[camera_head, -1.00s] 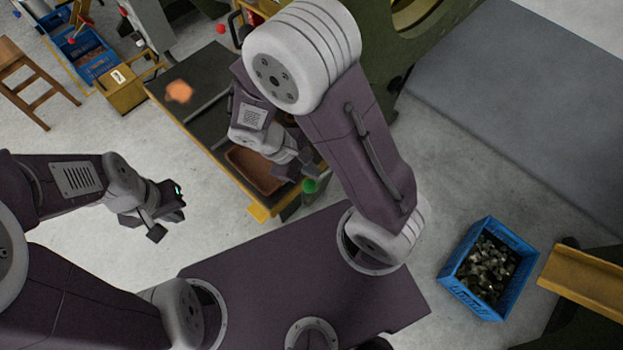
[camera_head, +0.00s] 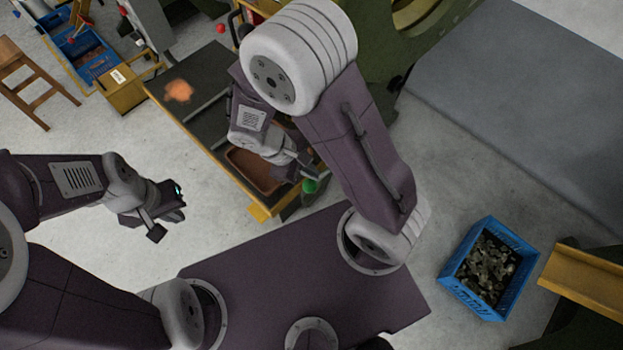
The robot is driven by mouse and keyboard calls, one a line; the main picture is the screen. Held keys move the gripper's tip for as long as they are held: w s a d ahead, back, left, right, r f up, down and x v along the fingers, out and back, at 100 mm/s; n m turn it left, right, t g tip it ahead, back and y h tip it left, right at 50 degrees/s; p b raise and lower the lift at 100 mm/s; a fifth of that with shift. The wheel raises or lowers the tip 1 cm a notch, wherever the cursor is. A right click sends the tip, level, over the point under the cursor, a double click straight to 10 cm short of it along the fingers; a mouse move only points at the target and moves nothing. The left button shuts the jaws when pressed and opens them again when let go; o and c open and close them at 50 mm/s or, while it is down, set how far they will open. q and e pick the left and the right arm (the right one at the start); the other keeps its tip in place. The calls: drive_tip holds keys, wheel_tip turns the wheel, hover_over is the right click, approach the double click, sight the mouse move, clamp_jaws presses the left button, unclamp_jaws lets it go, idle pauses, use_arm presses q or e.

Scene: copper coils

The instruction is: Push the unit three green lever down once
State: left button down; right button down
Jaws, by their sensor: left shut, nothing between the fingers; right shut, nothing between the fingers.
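A round green lever knob (camera_head: 310,186) shows at the near right end of the dark-topped work unit, just below my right gripper. My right gripper (camera_head: 304,171) is shut and empty, with its fingers just above the knob in the picture. I cannot tell whether they touch it. The lever's shaft is mostly hidden behind my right arm and gripper. My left gripper (camera_head: 170,216) is shut and empty, held over bare floor to the left of the unit.
The unit has a yellow edge and holds a brown tray (camera_head: 252,172); an orange glow (camera_head: 179,91) lies on its top. A blue crate of metal pieces (camera_head: 491,268) stands at the right. A wooden stool (camera_head: 32,83) and another yellow unit (camera_head: 124,92) are at the upper left.

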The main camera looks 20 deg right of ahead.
sight(305, 184)
drive_tip(key=shift+s+a+f+b, duration=0.1)
drive_tip(key=shift+a+f+b, duration=0.2)
drive_tip(key=shift+f+b, duration=0.4)
drive_tip(key=shift+s+a+f+b, duration=0.15)
drive_tip(key=shift+a+f+b, duration=0.15)
drive_tip(key=shift+f, duration=0.65)
drive_tip(key=shift+s+a+f+b, duration=0.1)
drive_tip(key=shift+a+f+b, duration=0.15)
drive_tip(key=shift+f+b, duration=0.45)
idle(2.2)
idle(0.5)
drive_tip(key=shift+w+d+r+p, duration=0.15)
drive_tip(key=shift+d+r+p, duration=0.15)
drive_tip(key=shift+r+p, duration=0.6)
drive_tip(key=shift+w+d+r+p, duration=0.1)
drive_tip(key=shift+d+r+p, duration=0.25)
drive_tip(key=shift+r+p, duration=0.6)
drive_tip(key=shift+w+d+r+p, duration=0.15)
drive_tip(key=shift+d+r+p, duration=0.15)
drive_tip(key=shift+r+p, duration=0.6)
drive_tip(key=r+p, duration=0.1)
drive_tip(key=d+r+p, duration=0.1)
drive_tip(key=r+p, duration=0.2)
drive_tip(key=shift+w+d+r, duration=0.25)
drive_tip(key=shift+w+d, duration=0.05)
drive_tip(key=shift+w, duration=0.05)
drive_tip(key=shift+d, duration=0.1)
